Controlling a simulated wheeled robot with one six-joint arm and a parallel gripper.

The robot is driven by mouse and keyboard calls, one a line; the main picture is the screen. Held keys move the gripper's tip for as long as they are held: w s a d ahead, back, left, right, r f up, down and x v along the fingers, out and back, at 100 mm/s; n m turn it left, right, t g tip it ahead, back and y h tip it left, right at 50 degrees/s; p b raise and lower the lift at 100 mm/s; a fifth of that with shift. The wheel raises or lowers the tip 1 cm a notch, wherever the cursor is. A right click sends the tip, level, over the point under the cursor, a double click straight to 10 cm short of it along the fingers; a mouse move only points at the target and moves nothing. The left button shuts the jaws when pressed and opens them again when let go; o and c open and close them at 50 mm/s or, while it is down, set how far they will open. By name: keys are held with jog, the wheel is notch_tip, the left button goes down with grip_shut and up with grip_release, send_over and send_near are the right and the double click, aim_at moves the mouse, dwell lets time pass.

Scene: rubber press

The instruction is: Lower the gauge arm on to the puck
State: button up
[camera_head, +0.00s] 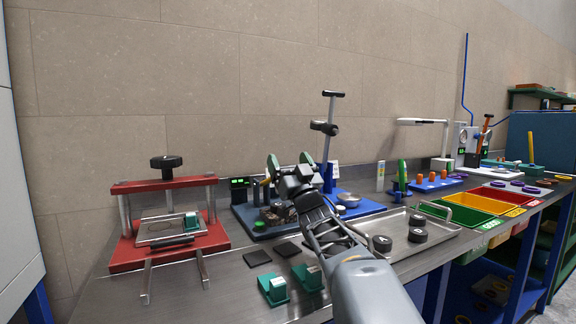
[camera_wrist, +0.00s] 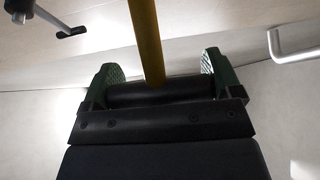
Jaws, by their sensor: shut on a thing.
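My gripper (camera_head: 288,167) is above the blue board (camera_head: 373,207) at the middle of the bench. In the wrist view my green finger pads (camera_wrist: 160,80) press on the two ends of a black cylindrical grip (camera_wrist: 125,94). A yellow rod (camera_wrist: 145,35) runs from this grip up out of the wrist view; it looks like the gauge arm. In the head view my gripper and arm hide most of this arm. I cannot make out a puck under it. Dark round pucks (camera_head: 418,236) lie on the metal tray (camera_head: 455,238) to the right.
A red press frame (camera_head: 125,262) with a black knob stands at left. Green blocks (camera_head: 273,289) and dark flat pads (camera_head: 257,257) lie at the front. Coloured bins (camera_head: 446,213) stand further right.

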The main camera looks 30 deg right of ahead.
jog(key=shift+s+r, duration=0.15)
jog(key=o, duration=0.8)
jog(key=shift+o, duration=1)
jog(key=shift+s, duration=0.15)
jog(key=shift+o, duration=0.5)
jog(key=shift+s+f, duration=0.15)
jog(key=shift+f, duration=0.1)
jog(key=s+f+p, duration=0.1)
jog(key=s, duration=1.3)
jog(key=shift+f, duration=0.2)
